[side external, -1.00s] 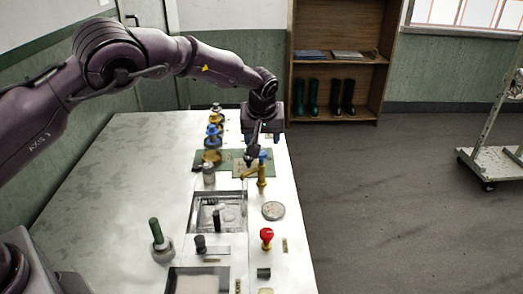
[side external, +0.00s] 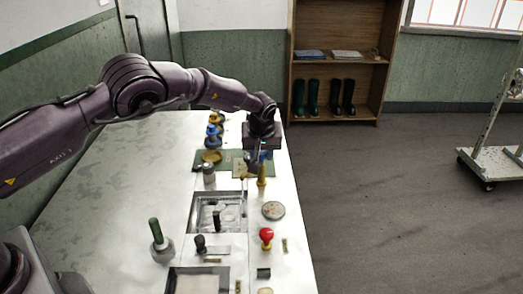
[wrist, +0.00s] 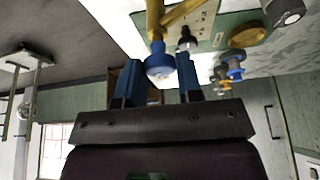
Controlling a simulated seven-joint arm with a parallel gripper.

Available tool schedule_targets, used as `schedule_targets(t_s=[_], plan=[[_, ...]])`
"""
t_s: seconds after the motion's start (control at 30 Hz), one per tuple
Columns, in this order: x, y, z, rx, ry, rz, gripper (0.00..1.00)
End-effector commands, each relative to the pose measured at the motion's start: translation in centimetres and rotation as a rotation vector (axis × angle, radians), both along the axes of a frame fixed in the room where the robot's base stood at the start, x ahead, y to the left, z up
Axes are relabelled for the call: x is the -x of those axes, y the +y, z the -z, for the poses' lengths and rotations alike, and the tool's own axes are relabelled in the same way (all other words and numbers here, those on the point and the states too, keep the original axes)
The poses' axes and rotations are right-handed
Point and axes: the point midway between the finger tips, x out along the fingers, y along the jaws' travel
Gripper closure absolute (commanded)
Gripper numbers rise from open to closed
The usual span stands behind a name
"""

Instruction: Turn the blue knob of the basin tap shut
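The basin tap (side external: 262,180) is a brass-yellow post with a spout pointing left over a sunken basin (side external: 195,212). A thin pale streak shows below the spout; I cannot tell if it is water. The tap's round blue knob (wrist: 159,63) shows in the wrist view between the tips of my gripper's two blue fingers. In the side view my gripper (side external: 261,151) points down directly over the tap and largely hides the knob.
A red-topped knob (side external: 266,235), a round dish (side external: 273,210) and a green-handled tool (side external: 156,234) stand on the white bench (side external: 110,190). Blue and yellow fittings (side external: 213,133) stand behind. A brown shelf (side external: 335,25) is beyond the bench. The bench's left side is clear.

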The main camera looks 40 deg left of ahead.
Motion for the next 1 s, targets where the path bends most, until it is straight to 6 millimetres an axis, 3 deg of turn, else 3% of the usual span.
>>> schedule_targets(t_s=[0.47,1.0], plan=[[0.1,0.13,-0.08,0.0,0.001,0.112,0.9],[0.23,0.37,-0.03,0.002,0.002,0.541,0.9]])
